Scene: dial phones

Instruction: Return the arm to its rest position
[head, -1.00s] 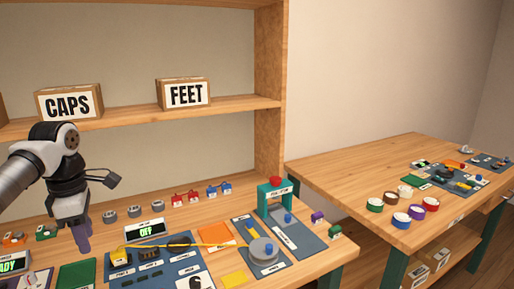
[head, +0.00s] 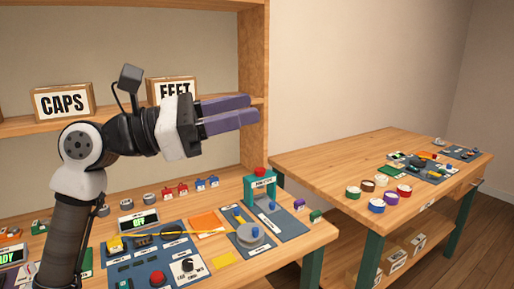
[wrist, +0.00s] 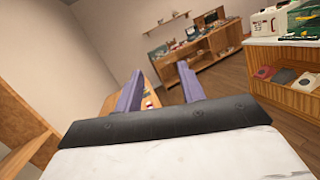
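My gripper (head: 258,114) is raised above the near workbench in the head view, in front of the shelf, with its two purple fingers pointing right. The fingers are apart with nothing between them. In the wrist view my gripper (wrist: 158,88) also shows its fingers spread and empty, with the room beyond. My arm rises from the lower left, bends at the elbow and covers part of the bench's left side and of the FEET box (head: 172,90).
The near workbench (head: 305,232) holds a blue mat with parts, a teal press (head: 262,183) and a grey disc (head: 250,235). A second table (head: 330,160) with tape rolls stands right. The space right of my gripper is clear.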

